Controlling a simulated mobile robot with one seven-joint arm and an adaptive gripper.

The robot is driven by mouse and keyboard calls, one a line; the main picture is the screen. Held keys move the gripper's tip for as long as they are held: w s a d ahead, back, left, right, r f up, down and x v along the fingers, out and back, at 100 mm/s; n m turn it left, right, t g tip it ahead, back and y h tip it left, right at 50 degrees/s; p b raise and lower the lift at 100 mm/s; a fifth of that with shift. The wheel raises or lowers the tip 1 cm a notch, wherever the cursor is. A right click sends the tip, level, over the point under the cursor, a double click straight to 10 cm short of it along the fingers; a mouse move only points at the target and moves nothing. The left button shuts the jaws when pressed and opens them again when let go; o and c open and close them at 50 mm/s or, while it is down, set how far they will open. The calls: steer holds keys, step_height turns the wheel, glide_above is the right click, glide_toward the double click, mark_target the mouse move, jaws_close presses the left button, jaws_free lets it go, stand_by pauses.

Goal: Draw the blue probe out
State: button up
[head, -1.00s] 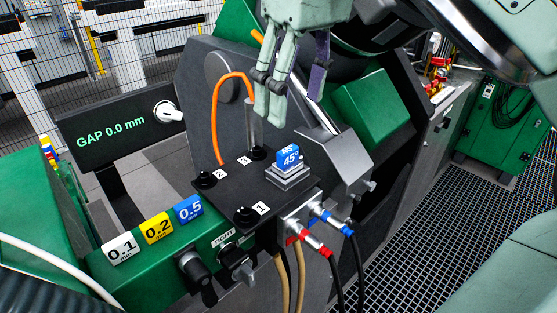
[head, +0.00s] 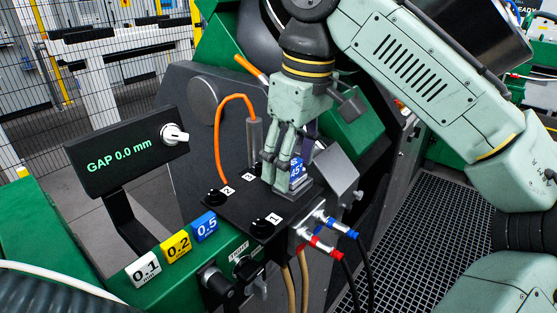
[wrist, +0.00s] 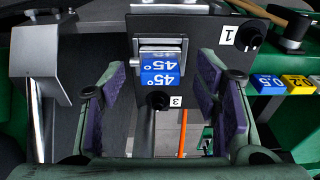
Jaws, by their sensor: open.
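The blue probe (head: 297,167), marked 45°, sits upright in a grey metal seat on a black plate (head: 232,213). In the wrist view, the blue probe (wrist: 161,67) shows its 45° label and lies between the lines of the two fingers. My gripper (head: 278,183) is open, with its fingers pointing down at the probe and partly hiding it in the head view. In the wrist view, my gripper (wrist: 163,80) has a purple-padded finger on each side, with gaps to the probe. I cannot tell how far down the fingers reach beside it.
A grey cylinder with an orange cable (head: 219,125) stands close behind the gripper. Black knobs numbered 1, 2 and 3 are on the plate. Red (head: 322,246) and blue connectors stick out at the right. A display (head: 125,155) reads GAP 0.0 mm. Blocks 0.1, 0.2 and 0.5 (head: 204,226) lie left.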

steer(key=shift+f, duration=0.25)
steer(key=shift+c, duration=0.2)
jaws_close()
stand_by(1.0)
